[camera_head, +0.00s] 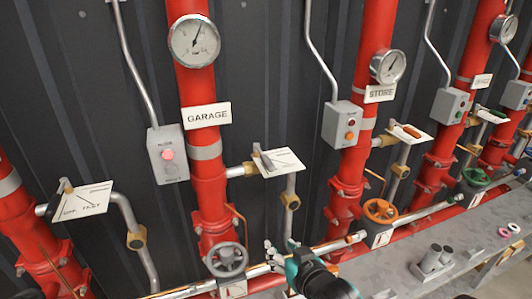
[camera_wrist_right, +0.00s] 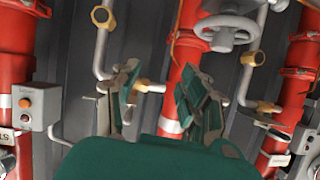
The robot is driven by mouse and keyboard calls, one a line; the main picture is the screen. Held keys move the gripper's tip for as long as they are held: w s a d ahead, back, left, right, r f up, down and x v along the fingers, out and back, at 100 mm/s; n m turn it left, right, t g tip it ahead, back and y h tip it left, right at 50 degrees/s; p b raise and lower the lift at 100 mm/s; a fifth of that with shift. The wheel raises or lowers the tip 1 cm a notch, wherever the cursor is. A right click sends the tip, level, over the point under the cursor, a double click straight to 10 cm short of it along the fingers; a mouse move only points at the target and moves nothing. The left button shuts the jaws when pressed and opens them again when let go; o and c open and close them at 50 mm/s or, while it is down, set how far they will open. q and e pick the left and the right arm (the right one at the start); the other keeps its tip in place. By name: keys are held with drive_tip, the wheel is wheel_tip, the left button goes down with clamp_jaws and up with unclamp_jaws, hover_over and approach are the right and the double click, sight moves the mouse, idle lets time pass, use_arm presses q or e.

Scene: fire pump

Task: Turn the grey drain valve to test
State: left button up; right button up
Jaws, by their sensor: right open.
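The grey drain valve's lever (camera_head: 263,159) sits at the end of a short side pipe on the red GARAGE riser, beside a white marked plate (camera_head: 284,162). The lever points up and slightly left in the head view. My right gripper (camera_head: 280,246) is open and empty, below the plate and near the grey handwheel. In the right wrist view, which is upside down, its spread fingers (camera_wrist_right: 165,95) frame the red riser and a brass fitting (camera_wrist_right: 143,86). The finger on the left hides much of the valve area there. My left gripper is out of view.
A grey handwheel (camera_head: 226,260) is on the GARAGE riser, close left of my gripper. A similar lever and plate (camera_head: 80,202) stand at left. The STORE riser carries an orange handwheel (camera_head: 380,211). A grey bench (camera_head: 400,275) lies at front right.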

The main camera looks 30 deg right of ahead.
sight(268, 159)
drive_tip(key=w+d+r+m+t+h, duration=0.2)
drive_tip(key=d+r+t, duration=0.2)
drive_tip(key=r, duration=0.7)
drive_tip(key=shift+t, duration=0.3)
drive_tip(key=b+x, duration=0.1)
drive_tip(key=x, duration=1)
drive_tip(key=r+b+x, duration=0.1)
drive_tip(key=x, duration=0.4)
drive_tip(key=shift+w+b, duration=0.15)
drive_tip(key=shift+b, duration=0.2)
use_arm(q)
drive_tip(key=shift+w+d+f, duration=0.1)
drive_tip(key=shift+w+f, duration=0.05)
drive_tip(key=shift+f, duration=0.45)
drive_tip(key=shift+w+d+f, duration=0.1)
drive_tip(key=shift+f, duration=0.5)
use_arm(e)
drive_tip(key=shift+w+d+f, duration=0.1)
drive_tip(key=shift+w+f, duration=0.05)
drive_tip(key=shift+w, duration=0.45)
drive_tip(key=shift+c, duration=0.4)
clamp_jaws()
